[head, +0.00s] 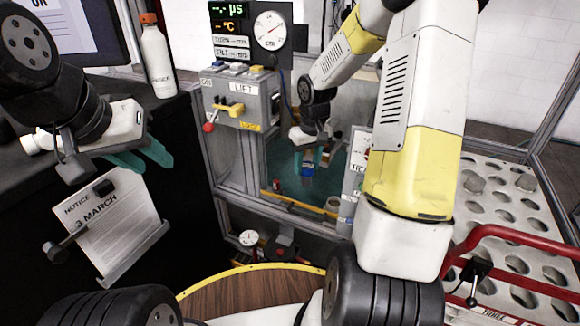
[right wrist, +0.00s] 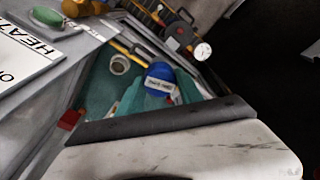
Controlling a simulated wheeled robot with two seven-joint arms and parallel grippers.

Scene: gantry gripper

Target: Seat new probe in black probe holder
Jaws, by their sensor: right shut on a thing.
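My right gripper (head: 309,165) reaches into the teal-lined bay of the grey cabinet and is shut on a blue thing (head: 308,169), probably the probe. In the right wrist view, this blue-capped thing (right wrist: 160,78) with a white label sits between the teal fingers (right wrist: 158,98). Its lower end is hidden by the gripper, so I cannot tell whether it touches anything below. I cannot clearly make out the black probe holder in either view. My left gripper (head: 150,160) is open and empty, above the notice sheet at the left.
A grey control box (head: 238,98) with a yellow lever stands left of the bay. A round cup-like fitting (head: 334,203) sits at the bay's front right. A perforated rack (head: 500,205) with a red rail is at the right. A white bottle (head: 157,58) stands at the back left.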

